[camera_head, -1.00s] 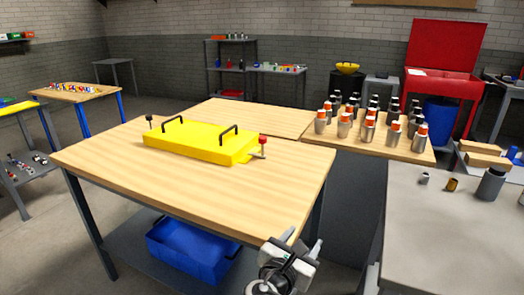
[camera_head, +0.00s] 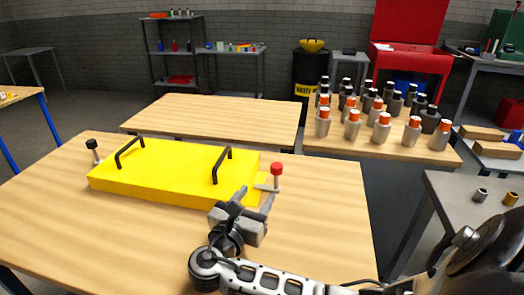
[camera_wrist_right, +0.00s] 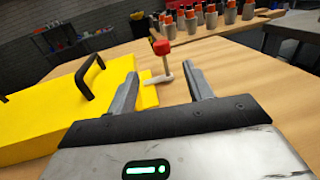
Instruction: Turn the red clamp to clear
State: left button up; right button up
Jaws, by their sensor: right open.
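The red clamp (camera_head: 276,169) is a red knob on a short upright post, with a light arm at its base pointing left onto the edge of the yellow box (camera_head: 165,190). The yellow box lies on the wooden table and has two black handles. My right gripper (camera_head: 256,198) is open and empty, just in front of the clamp. In the right wrist view, the red clamp (camera_wrist_right: 161,48) stands beyond the two fingertips (camera_wrist_right: 162,76), between them in the picture and apart from them. My left gripper is not in view.
A dark-topped clamp (camera_head: 93,149) stands at the box's far left corner. The wooden table (camera_head: 325,225) is clear to the right of the box. Several orange- and black-capped bottles (camera_head: 382,128) stand on another table behind. A grey table (camera_head: 450,205) is at the right.

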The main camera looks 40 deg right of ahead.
jog(key=x, duration=1.5)
jog(key=shift+w+d, duration=0.1)
jog(key=shift+d, duration=0.3)
jog(key=shift+p, duration=0.3)
jog(key=c, duration=1)
